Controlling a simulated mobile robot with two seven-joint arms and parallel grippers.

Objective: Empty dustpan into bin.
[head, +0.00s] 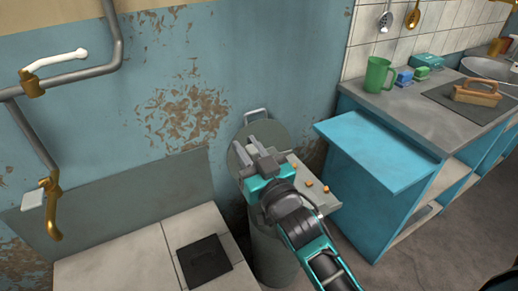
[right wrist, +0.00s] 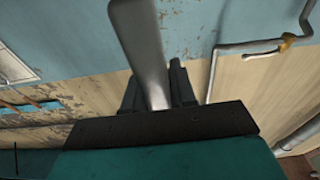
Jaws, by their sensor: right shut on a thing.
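My right gripper (head: 262,152) is shut on the handle of a grey dustpan (head: 334,204). In the right wrist view the grey dustpan handle (right wrist: 140,45) passes between the two dark fingers. The pan shows to the right of my gripper in the head view, with a few small orange-brown bits (head: 308,183) on it. The grey-green round bin (head: 272,250) stands by the wall, behind and below my gripper and the pan. My left gripper is not in view.
A blue cabinet with a grey worktop (head: 410,98) stands to the right, with a blue panel (head: 375,155) jutting toward the bin. A green mug (head: 378,75) is on the worktop. A pale tiled ledge (head: 130,255) lies left of the bin. Pipes (head: 75,75) run along the left wall.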

